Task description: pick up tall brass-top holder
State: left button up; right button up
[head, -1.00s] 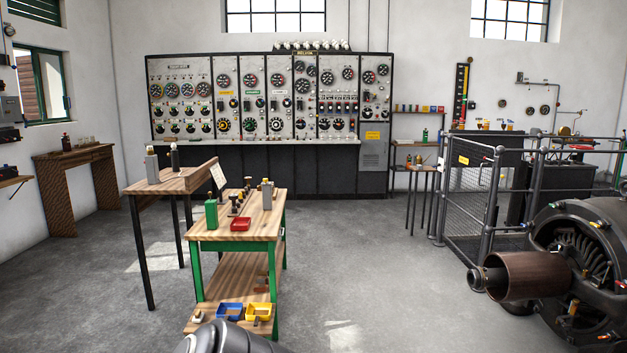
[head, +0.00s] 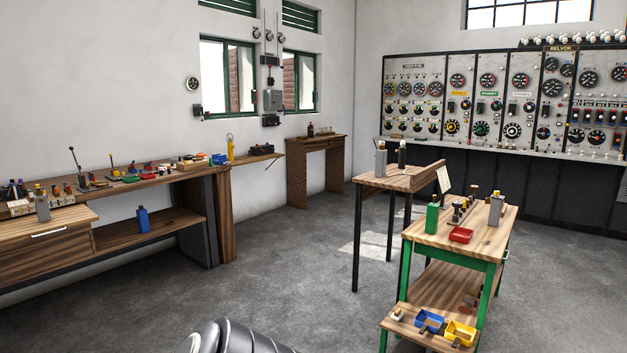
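Several tall upright holders are in view, and I cannot tell for sure which is the task's. A grey holder with a brass-coloured top (head: 496,210) stands at the right back of the green-framed cart. A similar grey holder with a yellowish top (head: 42,206) stands on the left workbench. Another grey holder (head: 380,161) stands on the small dark-legged table, beside a dark one with a pale top (head: 402,155). A green holder with a small top (head: 432,216) stands at the cart's left. Neither gripper is in view; only a grey part of mine shows at the bottom edge.
The cart (head: 452,240) also carries a red tray (head: 461,235) and several small dark parts. Blue (head: 430,318) and yellow (head: 461,331) bins sit on its lower shelf. The workbench (head: 150,180) runs along the left wall. Floor between bench and cart is clear.

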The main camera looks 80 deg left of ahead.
aim_at(43, 210)
jog(key=u, duration=4.1)
jog(key=i+j, duration=0.1)
jog(key=i, duration=0.95)
jog(key=i+j+z, duration=0.1)
jog(key=i, duration=0.4)
jog(key=i+j, duration=0.2)
jog(key=i, duration=0.3)
jog(key=i+j, duration=0.1)
jog(key=i, duration=0.4)
jog(key=i+j+z, duration=0.1)
jog(key=i, duration=0.4)
